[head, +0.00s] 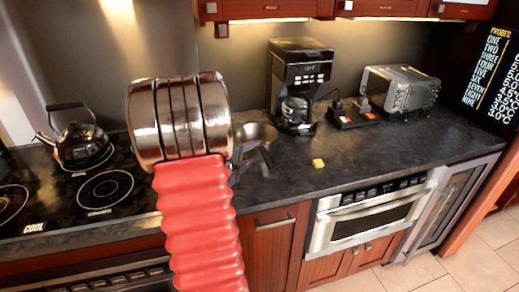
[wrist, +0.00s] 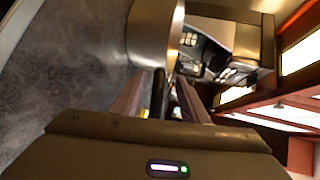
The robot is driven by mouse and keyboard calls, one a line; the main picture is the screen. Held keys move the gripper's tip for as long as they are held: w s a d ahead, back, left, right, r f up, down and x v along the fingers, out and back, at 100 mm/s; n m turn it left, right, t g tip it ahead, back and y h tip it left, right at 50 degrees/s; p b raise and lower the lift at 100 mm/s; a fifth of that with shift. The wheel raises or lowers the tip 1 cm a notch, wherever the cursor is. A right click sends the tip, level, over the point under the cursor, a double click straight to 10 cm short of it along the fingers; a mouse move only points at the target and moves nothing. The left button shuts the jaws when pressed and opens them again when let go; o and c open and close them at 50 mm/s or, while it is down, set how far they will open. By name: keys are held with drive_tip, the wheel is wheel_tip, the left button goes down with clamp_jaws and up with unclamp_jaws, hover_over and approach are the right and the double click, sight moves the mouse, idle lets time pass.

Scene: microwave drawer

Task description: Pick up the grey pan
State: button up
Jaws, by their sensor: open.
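The grey pan (head: 258,131) sits on the dark counter just right of my arm in the head view, which partly hides it. In the wrist view the side of the pan (wrist: 150,30) is at the top middle, and its thin dark handle points down toward my gripper (wrist: 160,101). My gripper is open, with one finger on each side of the handle. The handle lies between the fingers; I cannot tell whether either finger touches it. In the head view the gripper is mostly hidden behind my arm.
A black kettle (head: 80,143) stands on the stove (head: 105,190) at left. A coffee maker (head: 299,85) stands behind the pan, with a toaster (head: 400,90) farther right. A small yellow block (head: 318,163) lies on the counter (head: 380,150). A microwave drawer (head: 365,215) is below.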

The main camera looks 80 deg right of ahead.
sight(259, 150)
drive_tip(key=shift+x, duration=1.5)
drive_tip(key=shift+c, duration=0.2)
clamp_jaws()
